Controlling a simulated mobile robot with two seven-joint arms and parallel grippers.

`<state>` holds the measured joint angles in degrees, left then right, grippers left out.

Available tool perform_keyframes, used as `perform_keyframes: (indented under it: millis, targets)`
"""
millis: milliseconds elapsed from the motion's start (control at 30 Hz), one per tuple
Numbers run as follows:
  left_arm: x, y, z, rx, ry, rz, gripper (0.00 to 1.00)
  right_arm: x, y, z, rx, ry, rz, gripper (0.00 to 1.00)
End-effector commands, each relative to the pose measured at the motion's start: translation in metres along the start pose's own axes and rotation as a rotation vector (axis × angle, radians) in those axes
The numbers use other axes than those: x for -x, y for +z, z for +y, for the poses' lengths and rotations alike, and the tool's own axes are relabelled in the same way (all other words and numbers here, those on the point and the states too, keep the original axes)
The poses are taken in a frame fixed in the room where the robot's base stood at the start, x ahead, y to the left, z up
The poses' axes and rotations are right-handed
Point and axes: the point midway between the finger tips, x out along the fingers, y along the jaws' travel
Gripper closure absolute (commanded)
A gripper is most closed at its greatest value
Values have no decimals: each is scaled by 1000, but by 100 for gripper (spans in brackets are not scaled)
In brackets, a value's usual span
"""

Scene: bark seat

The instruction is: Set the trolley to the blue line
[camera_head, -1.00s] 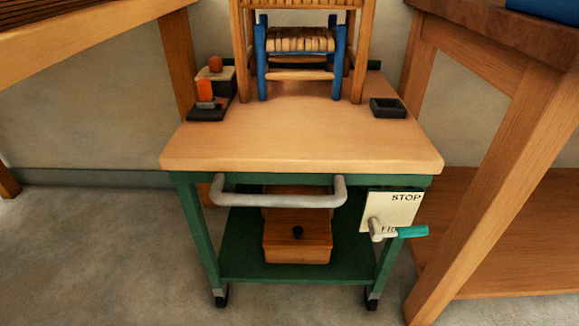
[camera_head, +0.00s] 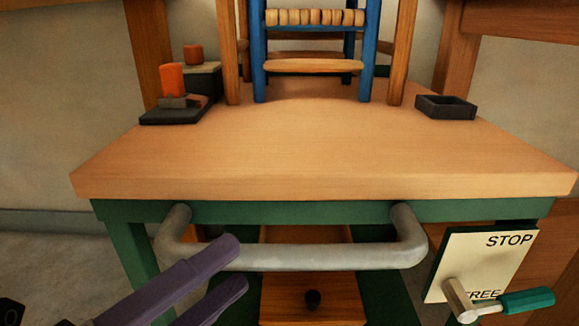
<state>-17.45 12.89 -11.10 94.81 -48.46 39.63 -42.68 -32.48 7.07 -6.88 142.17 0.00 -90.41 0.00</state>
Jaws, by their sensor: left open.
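The trolley (camera_head: 320,160) stands right in front of me, with a wooden top and a green frame. Its grey handle bar (camera_head: 320,257) runs along the front edge. My left gripper (camera_head: 233,265) has purple fingers and is open at the left part of the bar. The upper finger overlaps the bar in the picture and the lower one is below it; I cannot tell whether they touch it. A brake lever with a teal grip (camera_head: 527,301) points right beside the word FREE on a STOP/FREE plate (camera_head: 480,258). No blue line shows. My right gripper is not in view.
On the trolley top stand a chair with blue legs (camera_head: 260,60), a dark tray (camera_head: 445,107) and a dark stand with orange pieces (camera_head: 172,80). A wooden box (camera_head: 340,298) sits below. Wooden bench legs flank the trolley left and right. Floor shows at lower left.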

Motion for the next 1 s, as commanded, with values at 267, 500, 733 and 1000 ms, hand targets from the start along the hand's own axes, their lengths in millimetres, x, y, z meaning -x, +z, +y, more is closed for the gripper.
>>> perform_keyframes:
  millis: [267, 500, 733, 1000]
  targets:
    - [-41, -3, 1, -3, -9, 10, 43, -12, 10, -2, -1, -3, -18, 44]
    - [-82, -3, 0, -2, -7, 8, 43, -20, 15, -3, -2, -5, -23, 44]
    - [-97, -3, -1, -1, -5, 7, 43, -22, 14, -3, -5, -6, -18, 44]
    - [-97, -3, -1, 0, -4, 7, 49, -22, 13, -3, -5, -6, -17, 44]
